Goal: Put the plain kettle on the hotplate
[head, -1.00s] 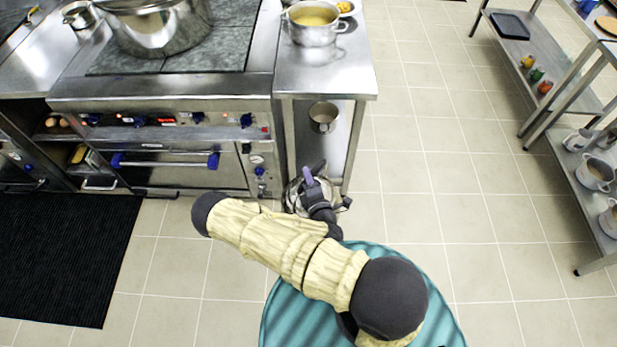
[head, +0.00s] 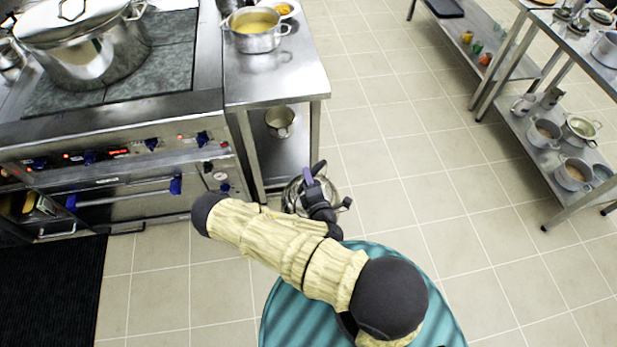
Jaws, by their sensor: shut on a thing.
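The kettle (head: 293,198), shiny metal with a dark handle, hangs at my gripper (head: 313,182) in front of the steel side table. My gripper is shut on the kettle, and my arm hides part of the kettle's body. The hotplate (head: 150,72) is the dark grey tiled top of the range at the upper left. A large lidded stockpot (head: 90,50) stands on its left and back part. The front right part of the hotplate is bare.
A steel side table (head: 285,85) right of the range bears a pot of yellow soup (head: 254,32); a small pot (head: 280,121) sits on its lower shelf. Steel shelving (head: 545,170) with several pots stands at right. The tiled floor between is clear. A black mat (head: 50,290) lies at left.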

